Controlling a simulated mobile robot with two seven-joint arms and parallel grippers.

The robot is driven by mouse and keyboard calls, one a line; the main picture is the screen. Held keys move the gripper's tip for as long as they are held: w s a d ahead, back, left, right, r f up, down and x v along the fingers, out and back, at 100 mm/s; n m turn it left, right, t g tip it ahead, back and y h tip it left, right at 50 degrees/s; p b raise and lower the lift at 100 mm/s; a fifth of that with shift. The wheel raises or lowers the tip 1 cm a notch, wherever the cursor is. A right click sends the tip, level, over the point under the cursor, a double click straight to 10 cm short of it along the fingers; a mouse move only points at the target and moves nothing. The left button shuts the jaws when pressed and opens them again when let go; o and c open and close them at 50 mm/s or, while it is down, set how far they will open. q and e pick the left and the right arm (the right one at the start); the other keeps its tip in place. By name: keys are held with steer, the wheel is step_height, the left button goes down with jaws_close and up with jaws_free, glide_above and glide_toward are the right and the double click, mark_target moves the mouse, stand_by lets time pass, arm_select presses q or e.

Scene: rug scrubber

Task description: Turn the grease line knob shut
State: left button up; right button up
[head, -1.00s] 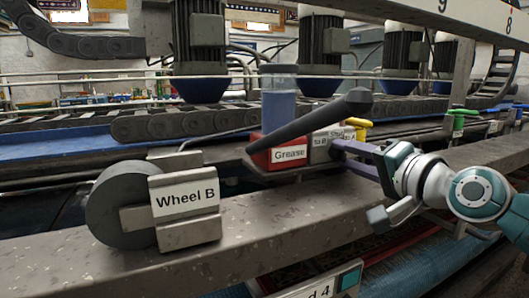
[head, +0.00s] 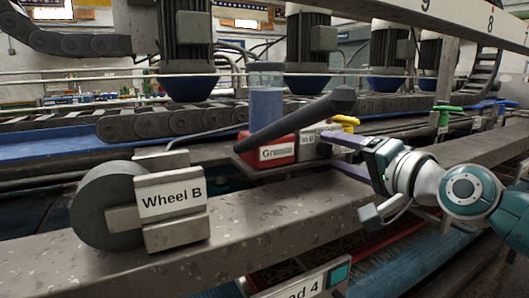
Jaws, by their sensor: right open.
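A red block with a label reading "Grease" (head: 277,152) sits on the machine's beam in the middle of the head view. A long dark lever with a rounded end (head: 300,117) slants up to the right across it. A yellow handle (head: 346,120) shows just behind the lever, over a grey labelled block. My right gripper (head: 334,151) is open and empty. Its purple fingers point left, to the right of the Grease block and below the lever's rounded end. I cannot tell whether a finger touches the grey block. My left gripper is not in view.
A grey roller with a "Wheel B" label (head: 172,198) stands on the beam at left. A clear container of blue liquid (head: 266,108) stands behind the lever. Green (head: 447,109) and blue handles line the right. The metal beam (head: 280,212) runs across below the gripper.

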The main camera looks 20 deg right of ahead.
steer(key=s, duration=0.9)
steer(key=shift+d+r, duration=0.2)
steer(key=shift+r, duration=0.1)
steer(key=shift+s, duration=0.15)
